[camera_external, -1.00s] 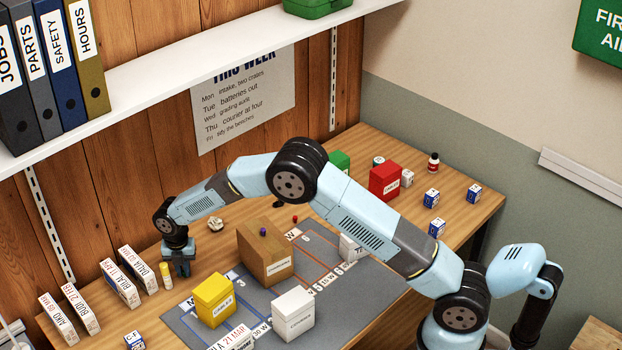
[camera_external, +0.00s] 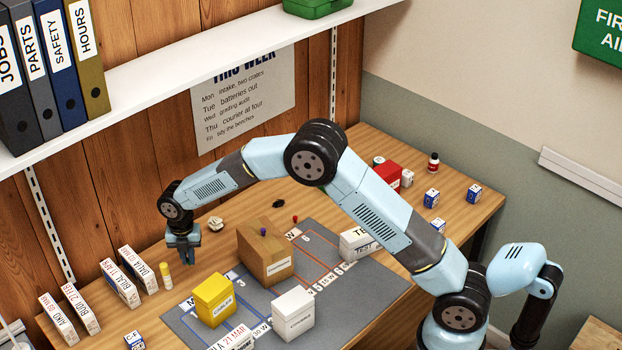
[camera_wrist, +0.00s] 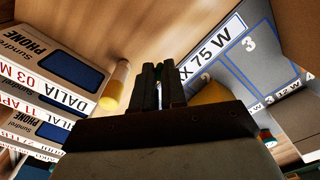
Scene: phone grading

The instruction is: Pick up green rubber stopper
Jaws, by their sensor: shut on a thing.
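My gripper (camera_external: 187,259) hangs pointing down above the left part of the table, just right of the small yellow tube and clear of the wood. Its fingers are close together, and a small dark greenish thing, seemingly the green rubber stopper (camera_external: 188,262), shows at their tips. In the wrist view my gripper (camera_wrist: 160,72) has its fingers nearly together in the middle. The stopper is mostly hidden there by the fingers.
A yellow tube (camera_external: 166,277) stands close left, with several white phone boxes (camera_external: 127,290) beyond it. A cardboard box (camera_external: 266,262), a yellow box (camera_external: 214,300) and a white box (camera_external: 294,312) stand on the grey mat (camera_external: 345,305). A crumpled pale piece (camera_external: 216,224) lies behind.

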